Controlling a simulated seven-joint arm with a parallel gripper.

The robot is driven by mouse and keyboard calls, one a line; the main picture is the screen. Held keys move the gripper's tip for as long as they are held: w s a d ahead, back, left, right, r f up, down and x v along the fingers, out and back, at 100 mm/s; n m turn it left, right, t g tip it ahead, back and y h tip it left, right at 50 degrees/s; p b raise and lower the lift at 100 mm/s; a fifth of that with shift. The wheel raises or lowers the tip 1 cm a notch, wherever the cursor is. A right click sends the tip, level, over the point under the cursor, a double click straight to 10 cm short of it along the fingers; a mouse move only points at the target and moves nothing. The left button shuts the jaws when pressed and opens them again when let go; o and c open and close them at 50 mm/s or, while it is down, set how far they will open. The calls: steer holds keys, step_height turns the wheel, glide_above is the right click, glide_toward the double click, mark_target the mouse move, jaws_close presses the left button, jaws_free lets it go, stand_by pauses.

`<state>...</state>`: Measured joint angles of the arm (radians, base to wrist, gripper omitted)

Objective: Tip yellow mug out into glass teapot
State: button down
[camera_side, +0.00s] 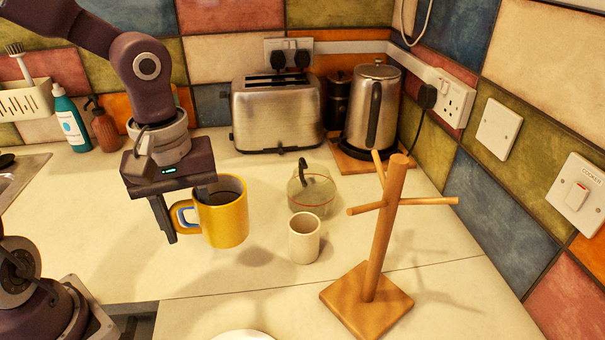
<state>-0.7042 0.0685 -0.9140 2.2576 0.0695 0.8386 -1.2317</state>
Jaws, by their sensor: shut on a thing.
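The yellow mug (228,222) is upright, with dark contents showing inside its rim. Its blue-lined handle points left, toward my gripper (187,217). My gripper is shut on the mug at the handle side; the exact contact is partly hidden. The mug hangs above the counter, with its shadow below and to the right. The glass teapot (312,193) stands on the counter to the right of the mug and farther back. It is clear, with a dark handle at its top; whether it has a lid is hard to tell.
A cream cup (304,238) stands in front of the teapot. A wooden mug tree (377,235) is at right front. A toaster (277,113) and a kettle (372,108) stand behind. Bottles (72,122) are at back left. A white plate (243,336) shows at the front edge.

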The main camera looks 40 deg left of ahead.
mark_target(234, 192)
steer(key=w+d+r, duration=0.1)
steer(key=w, duration=0.1)
steer(key=w+d+r+n, duration=0.1)
steer(key=w, duration=0.1)
steer(key=w+d+r+n, duration=0.1)
steer(key=w, duration=0.1)
steer(key=shift+w+d, duration=0.15)
steer(key=shift+w, duration=0.25)
steer(key=w+d+f+n, duration=0.2)
steer(key=w+d+n, duration=0.4)
steer(key=w+d, duration=0.5)
steer(key=shift+w+f, duration=0.15)
steer(key=shift+w, duration=0.05)
steer(key=a+g+h, duration=0.1)
steer(key=h, duration=0.2)
steer(key=w+a+g+h, duration=0.1)
steer(key=a+g+h, duration=0.1)
steer(key=h, duration=0.2)
steer(key=w+a+r+g+h, duration=0.1)
steer(key=a+h, duration=0.1)
steer(key=h, duration=0.2)
steer(key=shift+w+a+g, duration=0.15)
steer(key=shift+w+g, duration=0.05)
steer(key=shift+g, duration=0.2)
